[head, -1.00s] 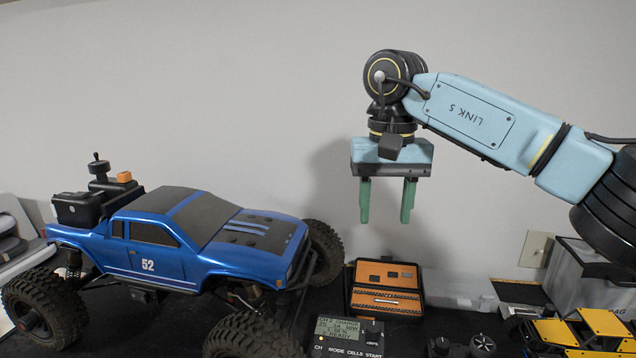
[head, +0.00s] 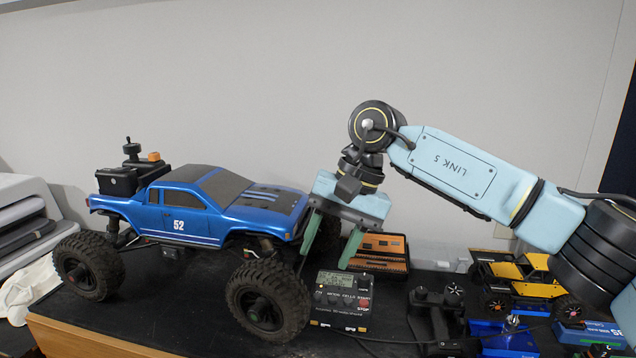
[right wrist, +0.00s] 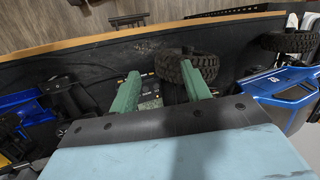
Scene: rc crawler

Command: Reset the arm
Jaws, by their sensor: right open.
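My right gripper (head: 328,246) is open, with its two green fingers pointing down and tilted in the head view. It hangs between the front of the blue crawler truck and the open orange case, above and behind the charger. In the right wrist view the open fingers (right wrist: 160,92) have nothing held between them; a truck tyre (right wrist: 187,68) shows beyond them. My right arm reaches in from the right. My left gripper is not in view.
The blue crawler truck (head: 205,211) stands on the black bench top. The charger (head: 342,298), orange case (head: 383,247), transmitter (head: 440,315) and yellow crawler (head: 515,277) crowd the right side. Grey cases (head: 28,225) and a white cloth (head: 28,290) are at left.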

